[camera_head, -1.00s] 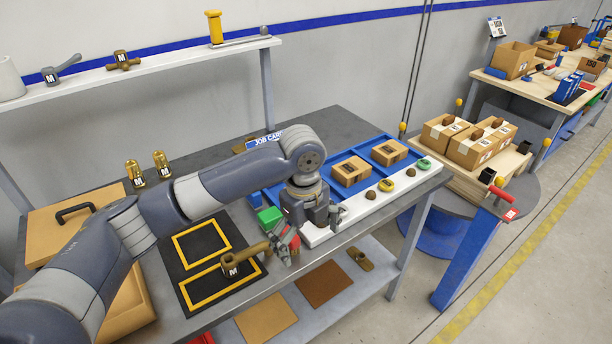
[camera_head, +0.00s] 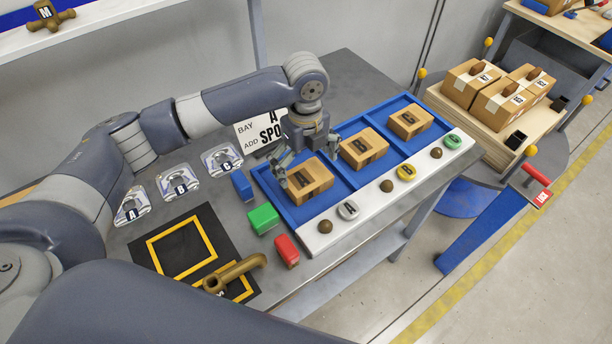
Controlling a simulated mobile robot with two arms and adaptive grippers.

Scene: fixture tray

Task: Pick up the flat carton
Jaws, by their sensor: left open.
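Three flat brown cartons sit in the compartments of a blue tray (camera_head: 296,218). The nearest carton (camera_head: 312,186) is in the left compartment, the second carton (camera_head: 366,150) in the middle, and the third carton (camera_head: 410,121) in the right. My left gripper (camera_head: 308,163) is open above the nearest carton, with its fingers pointing down at the carton's far left and far right sides. The gripper hides part of that carton's back. I cannot tell whether the fingers touch it. My right gripper is not in view.
A white strip (camera_head: 318,240) with round buttons runs along the tray's front. Blue (camera_head: 242,187), green (camera_head: 263,219) and red (camera_head: 287,251) blocks lie left of the tray. A brass handle (camera_head: 238,272) lies on a black mat. A sign stands behind the gripper.

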